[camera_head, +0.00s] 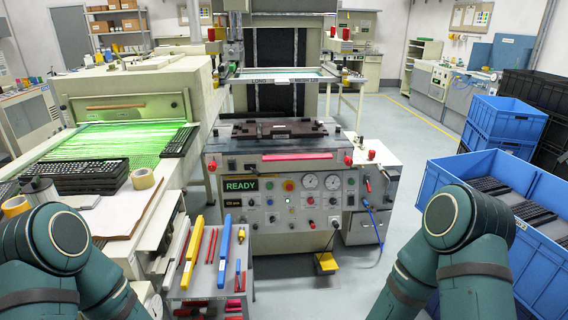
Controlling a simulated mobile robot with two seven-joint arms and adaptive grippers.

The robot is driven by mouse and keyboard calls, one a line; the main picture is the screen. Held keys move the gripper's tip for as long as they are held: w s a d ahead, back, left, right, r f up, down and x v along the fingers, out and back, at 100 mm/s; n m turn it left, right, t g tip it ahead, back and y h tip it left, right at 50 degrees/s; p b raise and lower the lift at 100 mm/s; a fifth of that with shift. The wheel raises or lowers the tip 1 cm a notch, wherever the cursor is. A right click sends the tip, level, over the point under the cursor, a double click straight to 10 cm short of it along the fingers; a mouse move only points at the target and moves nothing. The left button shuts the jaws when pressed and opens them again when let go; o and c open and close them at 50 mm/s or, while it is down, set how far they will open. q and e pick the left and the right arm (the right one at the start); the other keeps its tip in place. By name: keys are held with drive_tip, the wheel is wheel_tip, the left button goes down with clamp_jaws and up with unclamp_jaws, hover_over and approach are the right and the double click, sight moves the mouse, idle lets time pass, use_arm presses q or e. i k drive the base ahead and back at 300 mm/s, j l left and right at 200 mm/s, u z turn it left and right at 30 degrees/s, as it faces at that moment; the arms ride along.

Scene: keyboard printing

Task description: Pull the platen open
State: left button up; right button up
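The printing machine (285,195) stands straight ahead, with a lit green READY display (241,185), dials and knobs on its front. A dark platen with a fixture (280,130) lies on its top, under the raised screen frame (286,78). A pink-red bar (297,156) runs along the front edge just below the platen, with red knobs on both sides. My two teal arms show at the lower left and lower right, well short of the machine. Neither gripper shows, so their fingers cannot be seen.
A conveyor with a green-lit belt (125,140) and stacked dark keyboards (88,177) is at left. A tool cart (210,262) with squeegees stands in front of the machine's left side. Blue crates (545,238) holding keyboards are at right. Floor is clear at centre right.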

sight(328, 151)
drive_tip(key=i+l, duration=0.2)
drive_tip(key=l, duration=0.15)
drive_tip(key=i+l, duration=0.2)
drive_tip(key=l, duration=0.15)
drive_tip(key=i+l, duration=0.2)
drive_tip(key=l, duration=0.15)
drive_tip(key=i+l, duration=0.2)
drive_tip(key=l, duration=0.15)
drive_tip(key=i+l, duration=0.15)
drive_tip(key=i, duration=0.4)
drive_tip(key=i+l, duration=0.15)
drive_tip(key=i, duration=0.4)
